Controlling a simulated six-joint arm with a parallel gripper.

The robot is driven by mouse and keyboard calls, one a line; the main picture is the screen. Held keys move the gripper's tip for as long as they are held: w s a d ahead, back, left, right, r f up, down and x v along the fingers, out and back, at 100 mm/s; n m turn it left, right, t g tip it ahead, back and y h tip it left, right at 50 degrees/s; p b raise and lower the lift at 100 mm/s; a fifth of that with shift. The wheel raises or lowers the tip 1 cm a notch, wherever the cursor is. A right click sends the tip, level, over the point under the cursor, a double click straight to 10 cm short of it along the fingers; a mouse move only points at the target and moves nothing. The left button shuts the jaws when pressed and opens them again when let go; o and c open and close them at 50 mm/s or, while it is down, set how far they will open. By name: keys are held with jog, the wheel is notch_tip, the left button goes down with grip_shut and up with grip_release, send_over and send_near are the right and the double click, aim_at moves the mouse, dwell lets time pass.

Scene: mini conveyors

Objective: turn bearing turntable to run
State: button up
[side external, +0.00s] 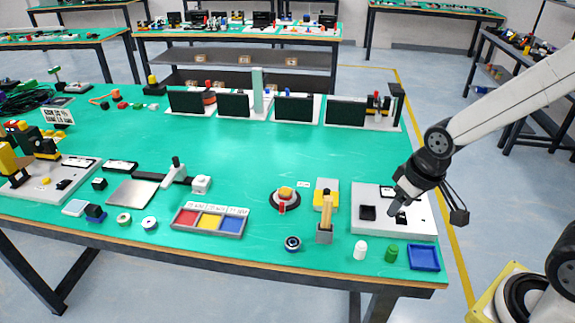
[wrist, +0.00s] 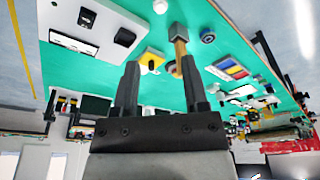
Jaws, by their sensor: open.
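The likely bearing turntable (side external: 285,202) is a low round piece with a dark and red rim, a pale top and an orange-yellow block on it. It stands right of the middle of the green table, near the front. In the wrist view, a small part of it seems to show behind my right finger, mostly hidden. I cannot read its run mark or setting. My gripper (side external: 398,208) is over the white panel at the table's right end, well to the right of the turntable. In the wrist view my gripper (wrist: 162,85) has its fingers apart with nothing between them.
The white panel (side external: 418,226) has dark square parts. A dark-blue ringed roller (side external: 293,244), white and green cylinders and a blue tray (side external: 424,257) lie along the front.

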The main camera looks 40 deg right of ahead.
jog(key=w+v, duration=0.1)
jog(key=v, duration=0.3)
jog(key=m+t+y, duration=0.2)
jog(key=m, duration=2.9)
send_over(282, 204)
jog(key=s+d, duration=0.1)
jog(key=s, duration=0.2)
notch_tip(282, 204, down, 17)
jog(key=shift+w+d, duration=0.15)
jog(key=shift+w, duration=0.05)
jog(key=shift+f, duration=0.1)
jog(key=shift+x, duration=3.8)
jog(key=shift+s, duration=0.1)
